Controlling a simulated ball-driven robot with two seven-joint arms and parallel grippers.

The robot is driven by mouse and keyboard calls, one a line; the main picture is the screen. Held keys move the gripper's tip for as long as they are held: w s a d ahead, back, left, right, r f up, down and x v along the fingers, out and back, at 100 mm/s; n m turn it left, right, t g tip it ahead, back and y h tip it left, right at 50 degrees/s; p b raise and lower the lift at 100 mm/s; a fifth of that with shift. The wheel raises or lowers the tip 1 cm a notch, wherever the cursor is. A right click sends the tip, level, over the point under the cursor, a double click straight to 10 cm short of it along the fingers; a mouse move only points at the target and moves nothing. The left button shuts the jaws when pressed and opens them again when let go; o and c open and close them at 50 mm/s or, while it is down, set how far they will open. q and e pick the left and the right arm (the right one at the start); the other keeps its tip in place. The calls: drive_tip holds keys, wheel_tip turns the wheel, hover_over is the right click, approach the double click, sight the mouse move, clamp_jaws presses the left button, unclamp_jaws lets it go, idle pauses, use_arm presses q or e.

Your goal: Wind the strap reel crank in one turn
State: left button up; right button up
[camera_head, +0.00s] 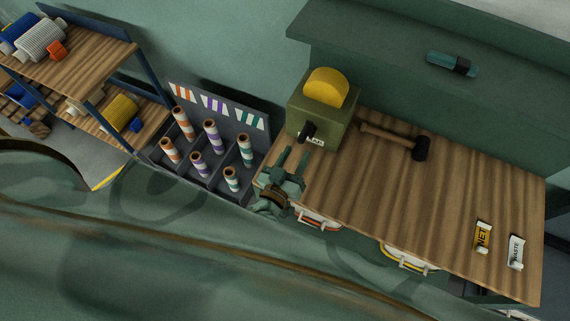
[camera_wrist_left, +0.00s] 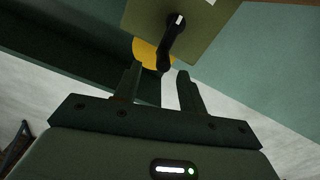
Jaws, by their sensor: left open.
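The strap reel is an olive-green box (camera_head: 322,112) with a yellow roll (camera_head: 326,87) on top, at the left end of the wooden bench. Its black crank (camera_head: 307,131) is on the box's front face, beside a small white label. In the left wrist view the crank (camera_wrist_left: 168,50) hangs just beyond the fingertips, with the yellow roll behind it. My left gripper (camera_head: 292,163) is open and empty, close in front of the box and slightly below the crank. It also shows in the left wrist view (camera_wrist_left: 160,82), apart from the crank. My right gripper is out of view.
A mallet (camera_head: 400,141) lies on the bench (camera_head: 400,205) right of the reel. A rack (camera_head: 212,180) of striped rolls stands left of my gripper. A teal tool (camera_head: 452,64) lies on the ledge behind.

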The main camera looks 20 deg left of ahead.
use_arm(q)
drive_tip(key=s, duration=0.6)
drive_tip(key=shift+s, duration=0.4)
drive_tip(key=s+f+m+g+h+b, duration=0.15)
drive_tip(key=s+f+g, duration=0.4)
drive_tip(key=f, duration=0.55)
drive_tip(key=s+f+m+g+h+b, duration=0.1)
drive_tip(key=s+f+m+g+b, duration=0.2)
drive_tip(key=s+f, duration=0.65)
drive_tip(key=s+a+f+g+y+b, duration=0.1)
drive_tip(key=s+a+f+g+b, duration=0.1)
drive_tip(key=s+a+f+g, duration=0.1)
drive_tip(key=s+a+f+m+g+y+b, duration=0.1)
drive_tip(key=s+a+f, duration=0.4)
drive_tip(key=f, duration=0.5)
drive_tip(key=s+a+f+m+g+y+b, duration=0.1)
drive_tip(key=s+a+f+g+b, duration=0.3)
drive_tip(key=s+f, duration=0.2)
drive_tip(key=shift+s+f+g, duration=0.3)
drive_tip(key=shift+f+g, duration=0.05)
drive_tip(key=shift+f, duration=0.3)
drive_tip(key=shift+w, duration=0.1)
drive_tip(key=shift+c, duration=0.5)
